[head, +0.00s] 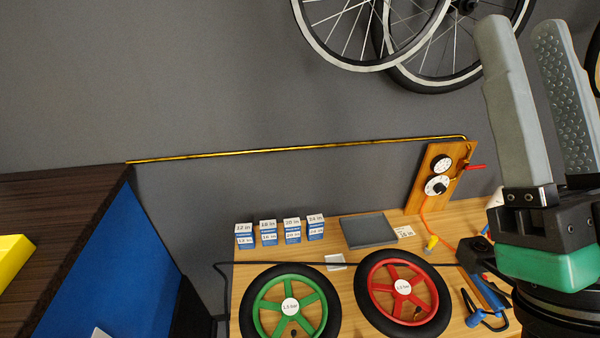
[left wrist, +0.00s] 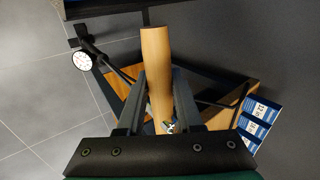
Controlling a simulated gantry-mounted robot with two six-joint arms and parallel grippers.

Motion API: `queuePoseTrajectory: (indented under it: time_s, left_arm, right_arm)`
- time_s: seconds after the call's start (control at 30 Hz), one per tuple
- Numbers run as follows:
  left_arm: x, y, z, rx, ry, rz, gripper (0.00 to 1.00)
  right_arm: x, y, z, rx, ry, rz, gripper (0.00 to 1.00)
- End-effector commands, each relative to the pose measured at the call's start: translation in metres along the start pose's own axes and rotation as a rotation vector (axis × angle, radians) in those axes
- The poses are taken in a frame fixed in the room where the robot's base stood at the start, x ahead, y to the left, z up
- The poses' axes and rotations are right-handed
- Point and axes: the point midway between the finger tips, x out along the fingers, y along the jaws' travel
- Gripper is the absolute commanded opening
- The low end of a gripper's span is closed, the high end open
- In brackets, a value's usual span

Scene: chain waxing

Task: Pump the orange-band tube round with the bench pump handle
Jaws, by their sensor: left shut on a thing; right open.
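In the left wrist view a round, light wooden bar, apparently the pump handle (left wrist: 155,45), runs up between the dark fingers of my left gripper (left wrist: 160,85), which is shut on it. A white round gauge (left wrist: 82,61) on a black stem shows beside it. The lower end of the pump is mostly hidden. In the head view my left gripper is out of sight. My right gripper (head: 530,60) is open and empty, raised close to the camera at the right. I cannot make out an orange-banded tube in either view.
The bench (head: 350,282) bears a green wheel (head: 265,300), a red wheel (head: 388,288), several small blue-and-white boxes (head: 268,235) and a grey plate (head: 369,231). A wooden dial board (head: 425,185) stands behind. A blue panel (head: 120,265) is at left.

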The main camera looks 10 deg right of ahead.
Motion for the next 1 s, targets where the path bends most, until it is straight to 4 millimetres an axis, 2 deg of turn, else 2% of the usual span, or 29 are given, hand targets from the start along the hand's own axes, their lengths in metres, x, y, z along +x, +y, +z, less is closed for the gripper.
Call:
queuePoseTrajectory:
  time_s: [0.03, 1.0]
  left_arm:
    - [0.021, 0.015, 0.000, 0.000, 0.000, 0.002, 0.00]
    - [0.207, 0.143, 0.000, 0.000, 0.001, 0.003, 0.00]
  right_arm:
    - [-0.018, 0.000, 0.017, 0.000, 0.000, 0.000, 0.50]
    - [-0.182, -0.001, 0.168, 0.000, 0.001, 0.000, 0.50]
